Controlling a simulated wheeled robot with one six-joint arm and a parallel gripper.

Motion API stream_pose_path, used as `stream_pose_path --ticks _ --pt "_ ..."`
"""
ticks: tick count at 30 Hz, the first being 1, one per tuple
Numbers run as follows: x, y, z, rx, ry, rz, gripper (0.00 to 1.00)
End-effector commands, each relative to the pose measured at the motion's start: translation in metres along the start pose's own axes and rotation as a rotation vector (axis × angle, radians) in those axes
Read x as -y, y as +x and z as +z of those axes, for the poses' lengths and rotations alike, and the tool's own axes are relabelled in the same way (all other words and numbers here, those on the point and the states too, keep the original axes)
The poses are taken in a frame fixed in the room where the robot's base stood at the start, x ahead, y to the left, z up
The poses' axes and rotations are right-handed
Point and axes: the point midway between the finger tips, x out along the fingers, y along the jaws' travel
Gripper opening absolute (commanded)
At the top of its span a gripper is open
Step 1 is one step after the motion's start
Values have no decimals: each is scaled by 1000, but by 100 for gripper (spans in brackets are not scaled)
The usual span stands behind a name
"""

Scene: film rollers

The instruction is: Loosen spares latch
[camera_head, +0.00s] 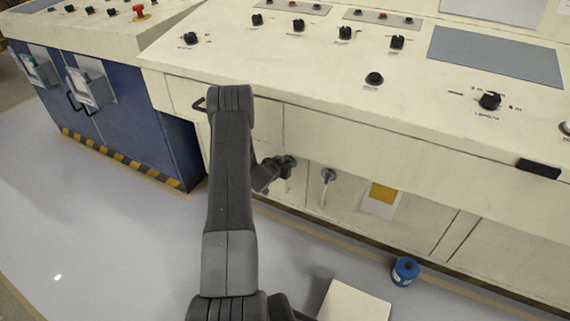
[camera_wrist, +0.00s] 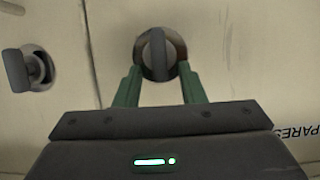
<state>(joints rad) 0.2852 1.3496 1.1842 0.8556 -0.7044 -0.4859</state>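The spares latch (camera_wrist: 157,52) shows in the wrist view as a dark upright grip bar on a round base with a brownish, worn-looking rim. It is on a cream panel, left of a partly cut-off label (camera_wrist: 295,132) reading "PARES". My gripper (camera_wrist: 159,70) is open, its two green fingers reaching up on either side of the latch's lower part. A gap shows between each finger and the bar; I cannot tell whether they touch the base. In the head view my gripper (camera_head: 287,165) is at the console's front panel, and the latch there is hidden behind it.
A second latch (camera_wrist: 24,69) sits to the left in the wrist view. In the head view another latch (camera_head: 328,175) is right of my gripper. A blue can (camera_head: 405,270) and a pale box (camera_head: 354,303) are on the floor. The console top (camera_head: 300,60) overhangs the panel.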

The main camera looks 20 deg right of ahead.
Motion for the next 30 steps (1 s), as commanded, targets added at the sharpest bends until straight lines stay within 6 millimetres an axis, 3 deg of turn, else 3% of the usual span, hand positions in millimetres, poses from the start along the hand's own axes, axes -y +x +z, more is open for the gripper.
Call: stream_pose_path --ticks 4,9,20,30 --pt "0 0 0 0 0 0 34" --pt "0 0 0 0 0 0 1" --pt "2 -1 -1 -1 -29 12 0" --pt "8 0 -2 -1 -223 93 0"
